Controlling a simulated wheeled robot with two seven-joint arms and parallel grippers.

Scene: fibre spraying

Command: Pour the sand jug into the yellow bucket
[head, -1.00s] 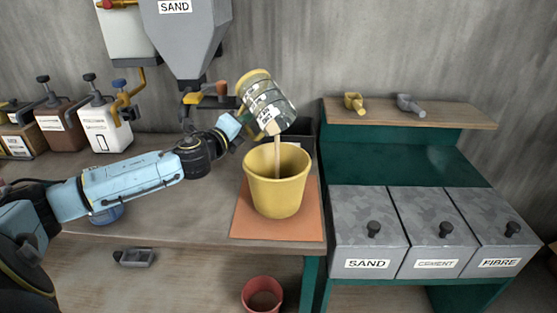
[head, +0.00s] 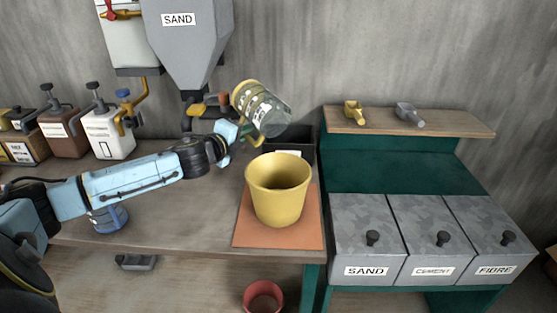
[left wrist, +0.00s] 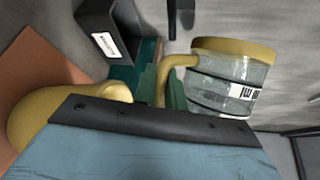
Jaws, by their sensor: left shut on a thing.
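The sand jug (head: 262,108) is a clear jug with a yellow rim, dark markings and a yellow handle. My right gripper is not in view.
A grey sand hopper (head: 185,50) hangs behind the jug. A black box (head: 300,145) stands behind the bucket. Lidded bins (head: 368,240) for sand, cement and fibre are at the right, below a shelf (head: 450,124) with two scoops. Pump bottles (head: 105,130) stand at the left.

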